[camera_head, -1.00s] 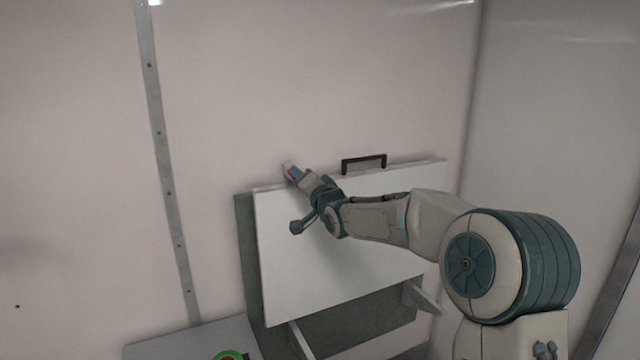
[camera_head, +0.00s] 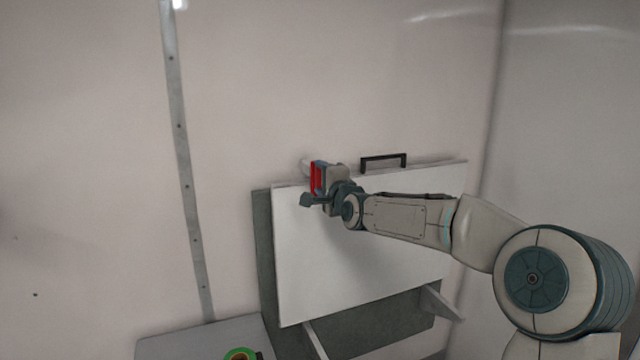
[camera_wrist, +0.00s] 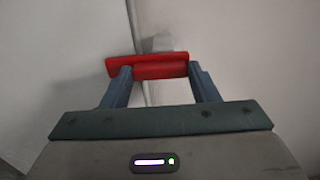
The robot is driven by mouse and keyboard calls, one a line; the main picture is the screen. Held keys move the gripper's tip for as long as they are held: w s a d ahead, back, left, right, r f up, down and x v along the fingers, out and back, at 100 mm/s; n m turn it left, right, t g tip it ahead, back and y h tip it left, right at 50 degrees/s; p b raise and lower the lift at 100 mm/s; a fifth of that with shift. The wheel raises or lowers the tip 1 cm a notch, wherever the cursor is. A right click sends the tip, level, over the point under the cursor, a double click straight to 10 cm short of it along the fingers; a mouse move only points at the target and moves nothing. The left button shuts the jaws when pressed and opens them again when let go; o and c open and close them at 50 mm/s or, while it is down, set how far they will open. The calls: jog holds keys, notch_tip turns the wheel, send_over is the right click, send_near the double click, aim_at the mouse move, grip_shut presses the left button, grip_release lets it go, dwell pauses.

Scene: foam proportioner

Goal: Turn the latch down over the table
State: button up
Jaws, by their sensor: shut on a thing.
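The red latch (camera_head: 317,178) is at the top left edge of the white folded table (camera_head: 355,255), which lies upright against the wall. In the wrist view the latch (camera_wrist: 147,66) is a red bar lying crosswise between my fingertips. My gripper (camera_head: 322,180) is shut on the latch; the wrist view shows my gripper (camera_wrist: 160,72) with a finger at either side of the bar. A pale mount (camera_wrist: 162,43) shows just behind the bar. In the head view, my wrist hides part of the latch and the table's upper left area.
A black handle (camera_head: 384,162) stands on the table's top edge, right of my gripper. Brackets (camera_head: 440,302) stick out below the table. A grey surface (camera_head: 205,340) with a green ring-shaped object (camera_head: 240,354) is at the lower left. The wall above is clear.

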jog(key=shift+f, duration=0.2)
jog(key=o, duration=1.4)
jog(key=shift+s, duration=0.15)
jog(key=shift+r, duration=0.1)
jog(key=shift+d, duration=0.1)
jog(key=shift+b+v, duration=0.7)
jog(key=shift+v, duration=1.35)
send_near(320, 177)
jog(key=shift+p+v, duration=0.4)
jog(key=shift+v, duration=2.35)
